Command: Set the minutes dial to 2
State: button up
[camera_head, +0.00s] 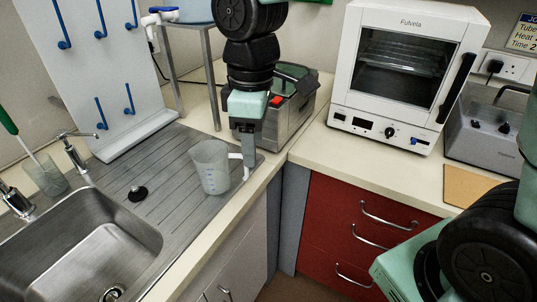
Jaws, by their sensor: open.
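No dial here has a readable "minutes" label, so I cannot tell which one it is. A white oven (405,70) has a black knob (390,132) on its front panel. A grey bench unit (485,140) at the right has two dark knobs, one of them here (504,127). Their markings are too small to read. My gripper (249,165) points down at the drainer's right edge, beside the handle of a clear beaker (210,167). It is open; whether a finger touches the handle cannot be told. It is well left of the knobs.
A metal device (295,115) with a red switch stands behind my gripper. A steel sink (90,250) and a pegboard (95,60) are at the left. Red drawers (350,225) are below the counter. A partly cropped card (525,32) reads "Time 2". The counter before the oven is clear.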

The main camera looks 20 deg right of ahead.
jog(key=shift+s+d+f+m, duration=0.15)
jog(key=shift+s+f, duration=0.15)
jog(key=shift+s, duration=0.25)
jog(key=shift+s+f+m, duration=0.15)
jog(key=shift+s+f, duration=0.1)
jog(key=shift+s, duration=0.3)
